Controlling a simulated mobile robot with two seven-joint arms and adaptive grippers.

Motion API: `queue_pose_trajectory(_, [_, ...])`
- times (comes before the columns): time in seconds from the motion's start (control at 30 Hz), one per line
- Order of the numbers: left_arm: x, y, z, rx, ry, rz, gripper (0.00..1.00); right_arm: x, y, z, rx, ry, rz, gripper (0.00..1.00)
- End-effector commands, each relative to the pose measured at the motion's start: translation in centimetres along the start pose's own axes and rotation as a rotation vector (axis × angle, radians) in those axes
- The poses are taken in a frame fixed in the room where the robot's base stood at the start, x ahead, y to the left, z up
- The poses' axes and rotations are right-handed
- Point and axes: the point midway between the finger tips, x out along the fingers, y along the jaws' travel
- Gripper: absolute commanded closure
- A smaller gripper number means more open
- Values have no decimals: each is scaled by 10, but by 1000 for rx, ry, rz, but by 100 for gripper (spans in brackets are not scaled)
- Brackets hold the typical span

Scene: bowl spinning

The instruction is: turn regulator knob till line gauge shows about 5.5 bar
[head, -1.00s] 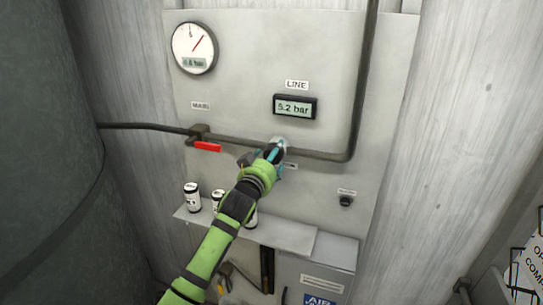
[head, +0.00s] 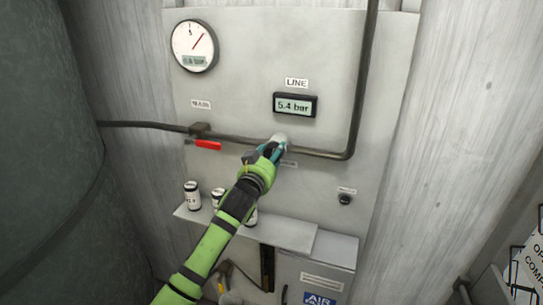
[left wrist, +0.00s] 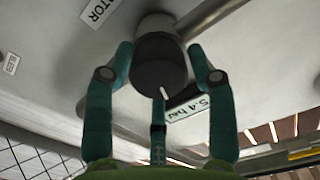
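The dark round regulator knob (left wrist: 159,66), with a white mark on its rim, sits under a pale metal body on the pipe. My left gripper (head: 273,150) is at the knob on the panel. In the left wrist view its teal fingers (left wrist: 160,75) close around the knob from both sides, with a third finger below. The line gauge (head: 295,105) reads 5.4 bar; its display also shows upside down in the left wrist view (left wrist: 188,109). In the head view the gripper largely hides the knob. My right gripper is not in view.
A round dial gauge (head: 194,46) is at the panel's upper left. A red valve handle (head: 208,145) is left of the knob on the pipe (head: 325,154). Several cans stand on a shelf (head: 287,235) below. A small black button (head: 345,199) is at the right.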

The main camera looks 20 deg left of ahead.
Motion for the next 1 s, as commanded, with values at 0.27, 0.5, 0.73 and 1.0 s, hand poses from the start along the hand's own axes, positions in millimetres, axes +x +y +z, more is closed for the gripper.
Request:
queue_pose_trajectory(0.27, [0, 0, 0, -2, -1, 0, 26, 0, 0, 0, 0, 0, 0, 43])
queue_pose_trajectory(0.5, [-9, 0, 1, -2, -2, 0, 26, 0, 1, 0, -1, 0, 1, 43])
queue_pose_trajectory(0.73, [-48, 0, 2, -1, -2, 1, 26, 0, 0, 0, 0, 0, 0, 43])
queue_pose_trajectory(1.0, [-97, 0, 1, 0, -1, 0, 26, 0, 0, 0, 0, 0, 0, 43])
